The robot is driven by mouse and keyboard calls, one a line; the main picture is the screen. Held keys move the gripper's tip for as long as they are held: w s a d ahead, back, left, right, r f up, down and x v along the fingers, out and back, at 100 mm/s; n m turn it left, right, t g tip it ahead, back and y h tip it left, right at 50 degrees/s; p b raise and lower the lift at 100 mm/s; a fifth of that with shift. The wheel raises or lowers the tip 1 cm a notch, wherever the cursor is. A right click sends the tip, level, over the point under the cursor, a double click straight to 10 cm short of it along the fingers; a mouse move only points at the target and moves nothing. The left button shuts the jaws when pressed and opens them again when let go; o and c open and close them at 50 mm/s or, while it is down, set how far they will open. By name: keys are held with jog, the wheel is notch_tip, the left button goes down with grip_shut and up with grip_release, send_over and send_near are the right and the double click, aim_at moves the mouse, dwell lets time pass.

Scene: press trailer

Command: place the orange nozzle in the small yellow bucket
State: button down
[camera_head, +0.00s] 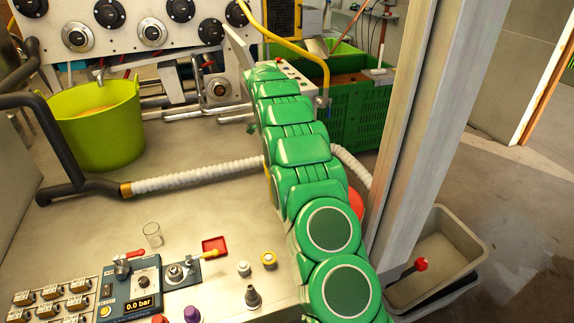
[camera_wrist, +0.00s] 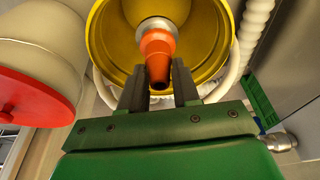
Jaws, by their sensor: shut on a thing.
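The orange nozzle (camera_wrist: 157,52) is between the two dark fingers of my gripper (camera_wrist: 159,76) in the wrist view, and the gripper is shut on it. Its narrow orange end points toward the palm and its pale grey end points away. The small yellow bucket (camera_wrist: 104,42) lies beyond the fingers, with its round opening facing the camera and the nozzle seen against its inside. I cannot tell how deep the nozzle is relative to the rim. In the head view my green arm hides the gripper, nozzle and small bucket.
A large lime-green tub (camera_head: 103,130) stands on the worktop at the left. A ribbed white hose (camera_head: 200,175) crosses the worktop. A green crate (camera_head: 358,112) stands behind my arm. A rounded beige container with a red face (camera_wrist: 38,92) is left of the bucket.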

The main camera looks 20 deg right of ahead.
notch_tip(320, 180, down, 17)
jog(key=shift+r, duration=0.1)
dwell(0.5)
jog(key=shift+f, duration=0.25)
jog(key=c, duration=0.8)
grip_release()
